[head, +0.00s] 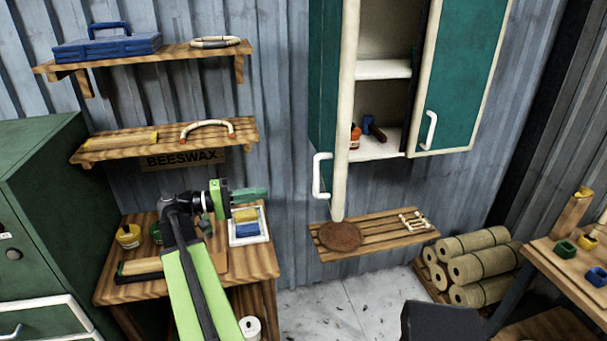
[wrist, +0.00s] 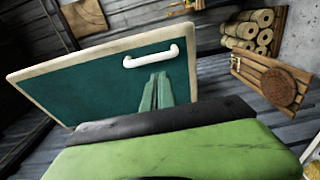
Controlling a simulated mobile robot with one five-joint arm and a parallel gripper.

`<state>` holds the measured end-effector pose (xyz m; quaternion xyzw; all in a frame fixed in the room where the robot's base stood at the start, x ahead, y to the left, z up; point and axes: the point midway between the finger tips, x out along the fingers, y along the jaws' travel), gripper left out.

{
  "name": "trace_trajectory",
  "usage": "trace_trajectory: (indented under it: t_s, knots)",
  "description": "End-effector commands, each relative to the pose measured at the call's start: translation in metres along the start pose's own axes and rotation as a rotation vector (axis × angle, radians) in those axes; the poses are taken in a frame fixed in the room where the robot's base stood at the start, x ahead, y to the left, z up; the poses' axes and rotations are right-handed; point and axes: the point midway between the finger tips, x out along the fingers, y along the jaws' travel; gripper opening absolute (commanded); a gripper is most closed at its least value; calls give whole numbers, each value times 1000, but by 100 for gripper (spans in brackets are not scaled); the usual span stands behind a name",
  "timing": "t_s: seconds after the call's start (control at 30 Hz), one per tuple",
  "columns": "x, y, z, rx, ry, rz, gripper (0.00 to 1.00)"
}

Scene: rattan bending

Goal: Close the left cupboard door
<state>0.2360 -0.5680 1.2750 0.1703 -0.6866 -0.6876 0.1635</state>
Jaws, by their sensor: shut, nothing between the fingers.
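The left cupboard door (head: 347,90) stands open, swung out and seen nearly edge-on in the head view, with its white handle (head: 318,176) near the bottom. In the wrist view the teal outer face of the left door (wrist: 95,85) fills much of the picture, with the handle (wrist: 152,57) just beyond the fingertips. My gripper (head: 266,192) is shut and empty, left of the door and pointing right toward it. Its green fingers (wrist: 160,80) overlap the door face in the wrist view; contact cannot be told. The right door (head: 462,75) shows its teal face.
Inside the cupboard (head: 383,69) small bottles stand on the lower shelf. A slatted shelf (head: 375,243) with a round brown mat (head: 340,236) hangs below the door. A workbench (head: 262,262) and two wall shelves (head: 165,141) are at left.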

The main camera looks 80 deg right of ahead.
Motion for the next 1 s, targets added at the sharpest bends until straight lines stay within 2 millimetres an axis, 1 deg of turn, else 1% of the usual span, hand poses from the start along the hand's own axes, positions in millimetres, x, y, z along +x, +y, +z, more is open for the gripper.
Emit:
trace_trajectory:
  t_s: [0.13, 0.23, 0.7, 0.83, 1.0]
  knots:
    - [4, -1, 1, 1, -2, 3, 0]
    - [15, -2, 2, 0, -3, 2, 0]
    - [113, -2, 2, -1, -3, 0, 0]
    - [130, -2, 1, -1, -2, 0, 0]
    - [140, -2, 1, -1, -1, 0, 0]
